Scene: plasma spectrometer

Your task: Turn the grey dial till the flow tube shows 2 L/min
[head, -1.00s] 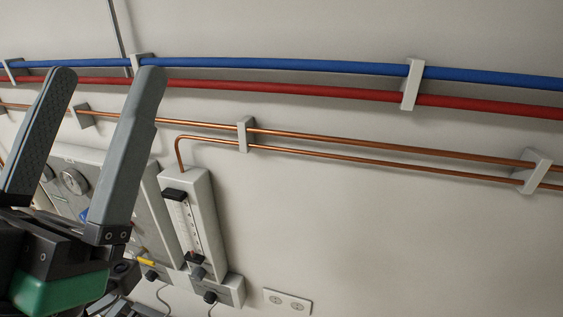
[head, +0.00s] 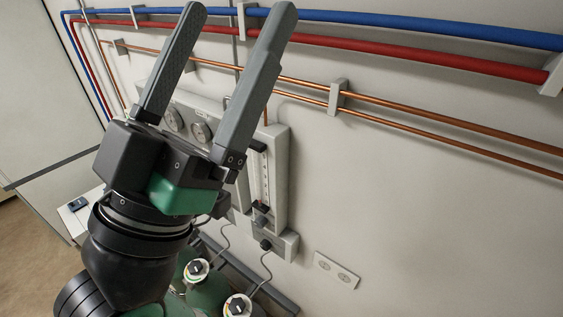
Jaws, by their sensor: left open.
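The flow tube (head: 265,178) is a narrow clear column with scale marks on a pale wall-mounted housing. My left arm partly covers its left side, and its reading is too small to make out. A small grey dial (head: 261,209) sits at the foot of the tube. My left gripper (head: 240,12) is open and empty, with both grey fingers pointing up and to the right. In the picture its fingers lie above and left of the dial, in front of the panel and the pipes. My right gripper is not in view.
Blue (head: 440,30) and red (head: 420,58) hoses and copper pipes (head: 430,118) cross the wall. A black knob (head: 266,244) is on a box under the tube. Round gauges (head: 201,132) show behind my gripper. Green cylinders (head: 207,291) stand below. The wall at right is clear beside a socket (head: 336,270).

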